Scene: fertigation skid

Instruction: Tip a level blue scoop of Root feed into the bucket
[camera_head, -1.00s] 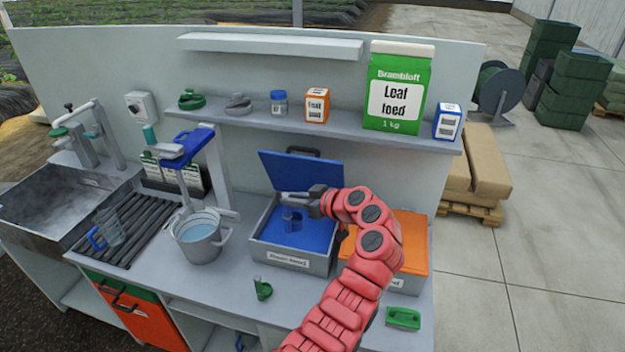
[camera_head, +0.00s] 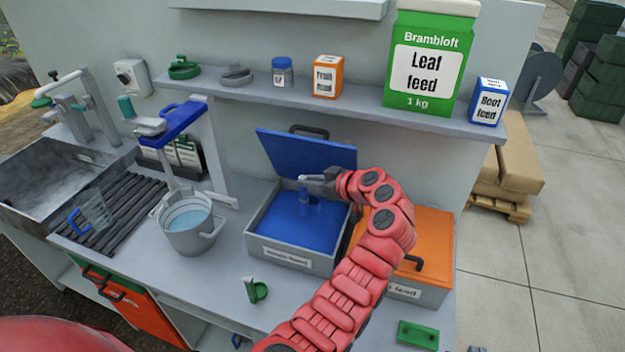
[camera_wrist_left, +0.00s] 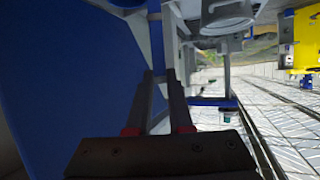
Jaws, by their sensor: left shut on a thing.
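The grey bin (camera_head: 292,257) with its blue lid (camera_head: 305,150) raised stands mid-counter, holding blue feed (camera_head: 290,225); its front label is too blurred to read. My left gripper (camera_head: 318,182) is over the bin, shut on the blue scoop (camera_head: 306,196). The scoop's lower part is at the blue feed; I cannot tell how deep or how full it is. In the left wrist view my left gripper's fingers (camera_wrist_left: 166,85) point away from a large blue surface at left. The grey bucket (camera_head: 190,228), with pale blue liquid, stands left of the bin. My right gripper is out of view.
An orange-lidded bin (camera_head: 432,238) stands right of the blue one. A green scoop (camera_head: 256,290) lies in front. A blue-topped stand (camera_head: 186,125) rises behind the bucket. A clear jug (camera_head: 95,210) is on the drain rack. The shelf holds a Root feed box (camera_head: 489,102) and Leaf feed bag (camera_head: 428,60).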

